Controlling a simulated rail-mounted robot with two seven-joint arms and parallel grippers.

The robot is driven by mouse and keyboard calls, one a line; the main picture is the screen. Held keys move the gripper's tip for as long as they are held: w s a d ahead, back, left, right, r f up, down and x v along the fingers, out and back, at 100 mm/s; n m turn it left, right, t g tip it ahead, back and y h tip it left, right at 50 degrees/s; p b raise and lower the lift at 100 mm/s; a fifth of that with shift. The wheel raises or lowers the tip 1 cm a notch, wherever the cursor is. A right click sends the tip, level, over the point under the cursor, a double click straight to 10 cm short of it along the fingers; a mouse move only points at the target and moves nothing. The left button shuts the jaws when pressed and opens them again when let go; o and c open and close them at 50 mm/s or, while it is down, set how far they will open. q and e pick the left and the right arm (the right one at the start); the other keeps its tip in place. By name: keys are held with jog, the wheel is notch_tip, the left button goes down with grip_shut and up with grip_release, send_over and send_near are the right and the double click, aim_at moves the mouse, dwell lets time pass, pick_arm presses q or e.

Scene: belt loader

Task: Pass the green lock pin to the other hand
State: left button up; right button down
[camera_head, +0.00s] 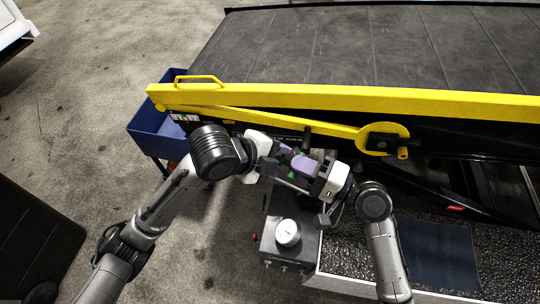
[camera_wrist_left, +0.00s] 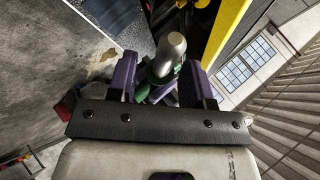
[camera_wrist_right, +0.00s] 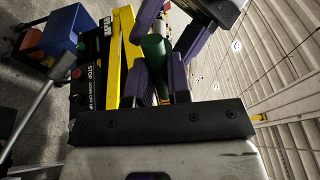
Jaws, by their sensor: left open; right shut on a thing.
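The green lock pin shows in the left wrist view (camera_wrist_left: 152,88) with a rounded metal end, and in the right wrist view (camera_wrist_right: 155,52). In the head view only a small bit of green (camera_head: 291,174) shows between the grippers. My right gripper (camera_head: 308,168) is shut on the pin, its purple fingers on either side of it. My left gripper (camera_head: 283,160) faces it from the left and is open, with its purple fingers (camera_wrist_left: 157,72) apart on both sides of the pin. The grippers partly hide the pin and each other.
A yellow rail (camera_head: 340,97) with a yellow lever runs along the dark belt (camera_head: 370,45) just behind the grippers. A blue bin (camera_head: 152,130) stands at the left. A metal box with a round white gauge (camera_head: 287,232) lies below the right gripper. A dark mat (camera_head: 437,252) is at the right.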

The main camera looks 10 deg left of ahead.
pick_arm(q)
jog(key=shift+c, duration=0.2)
jog(key=c, duration=0.7)
jog(key=shift+c, duration=0.4)
pick_arm(e)
jog(key=c, duration=1)
grip_release()
